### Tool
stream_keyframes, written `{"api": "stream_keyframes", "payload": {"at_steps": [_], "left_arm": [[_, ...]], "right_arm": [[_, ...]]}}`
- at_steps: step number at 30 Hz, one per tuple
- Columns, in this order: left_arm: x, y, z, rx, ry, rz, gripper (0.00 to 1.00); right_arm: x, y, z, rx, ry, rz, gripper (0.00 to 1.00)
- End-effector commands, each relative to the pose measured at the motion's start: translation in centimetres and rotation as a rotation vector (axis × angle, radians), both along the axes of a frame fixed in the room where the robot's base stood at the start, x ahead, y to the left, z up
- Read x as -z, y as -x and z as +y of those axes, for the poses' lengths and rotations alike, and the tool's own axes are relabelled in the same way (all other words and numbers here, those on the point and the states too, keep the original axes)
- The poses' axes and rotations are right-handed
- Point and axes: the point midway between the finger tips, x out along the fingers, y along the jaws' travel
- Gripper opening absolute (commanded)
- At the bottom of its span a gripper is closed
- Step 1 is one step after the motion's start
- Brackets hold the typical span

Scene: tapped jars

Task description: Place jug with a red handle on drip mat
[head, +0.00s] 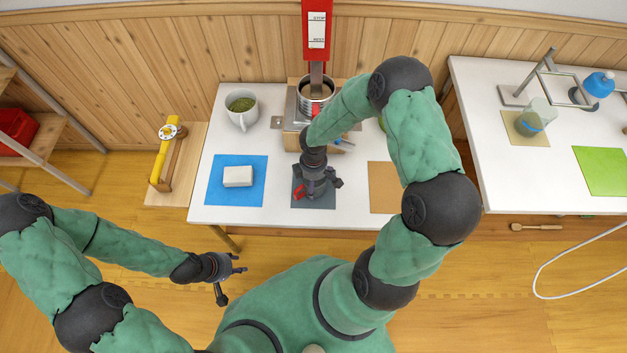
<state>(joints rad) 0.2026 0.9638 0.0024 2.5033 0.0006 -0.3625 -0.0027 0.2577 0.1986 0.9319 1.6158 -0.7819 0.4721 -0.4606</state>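My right gripper (316,190) is low over a dark grey mat (323,205) at the front middle of the white table. Small red parts show on either side of it; I cannot tell whether they belong to a jug or to the gripper. The gripper and wrist hide whatever is between the fingers. A steel vessel (303,103) stands behind, below a red upright panel, with a red piece at its front that may be a handle; my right arm partly covers this area. My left gripper (231,280) is empty, fingers spread, over the floor in front of the table.
A blue mat (215,194) with a white block (238,176) lies left of the grey mat. A tan mat (383,190) lies to its right. A white cup (242,110) with green contents stands behind. A second table (540,185) is at the right.

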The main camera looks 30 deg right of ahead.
Motion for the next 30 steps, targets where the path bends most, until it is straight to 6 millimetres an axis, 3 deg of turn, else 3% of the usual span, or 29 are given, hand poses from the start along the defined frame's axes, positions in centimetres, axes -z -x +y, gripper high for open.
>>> {"api": "stream_keyframes", "payload": {"at_steps": [13, 30], "left_arm": [[-0.5, 0.0, 0.0, 0.0, 0.0, 0.0, 0.4], [-4.7, 0.0, 0.0, 0.0, 0.0, 0.0, 0.4]], "right_arm": [[-0.6, 0.0, 0.0, 0.0, 0.0, 0.0, 1.0], [-10.7, -0.4, -0.2, 0.0, 0.0, -0.002, 1.0]]}}
